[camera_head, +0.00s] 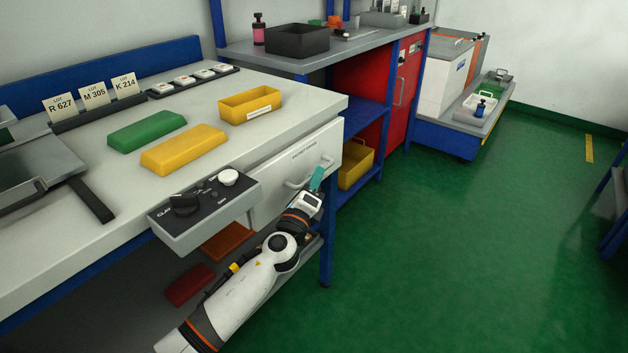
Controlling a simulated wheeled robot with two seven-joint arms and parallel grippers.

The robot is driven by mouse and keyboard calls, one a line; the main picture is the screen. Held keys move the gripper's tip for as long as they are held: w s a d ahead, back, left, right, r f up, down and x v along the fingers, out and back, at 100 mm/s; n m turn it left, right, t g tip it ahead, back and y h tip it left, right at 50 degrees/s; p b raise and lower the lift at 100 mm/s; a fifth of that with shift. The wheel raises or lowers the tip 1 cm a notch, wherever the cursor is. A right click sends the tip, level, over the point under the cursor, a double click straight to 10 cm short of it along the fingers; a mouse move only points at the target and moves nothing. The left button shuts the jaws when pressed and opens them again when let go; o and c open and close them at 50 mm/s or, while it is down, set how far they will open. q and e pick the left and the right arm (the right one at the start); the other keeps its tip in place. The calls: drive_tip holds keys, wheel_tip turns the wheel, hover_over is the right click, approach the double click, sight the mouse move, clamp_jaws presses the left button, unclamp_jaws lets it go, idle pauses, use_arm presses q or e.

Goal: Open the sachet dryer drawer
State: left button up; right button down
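The sachet dryer drawer (275,190) is a pale grey front with a small printed label, set under the right end of the workbench. It looks shut, nearly flush with the bench edge. My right gripper is not in view.
A control box (205,208) with knobs juts out left of the drawer. A blue bench leg (327,240) stands just right of my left arm. Yellow and green blocks and a yellow bin (250,104) are on the bench. The green floor (450,250) to the right is clear.

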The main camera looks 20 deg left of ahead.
use_arm(q)
drive_tip(key=shift+w+r, duration=0.1)
drive_tip(key=shift+w, duration=0.25)
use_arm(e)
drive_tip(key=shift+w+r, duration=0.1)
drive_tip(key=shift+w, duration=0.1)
use_arm(q)
clamp_jaws()
drive_tip(key=shift+d, duration=0.1)
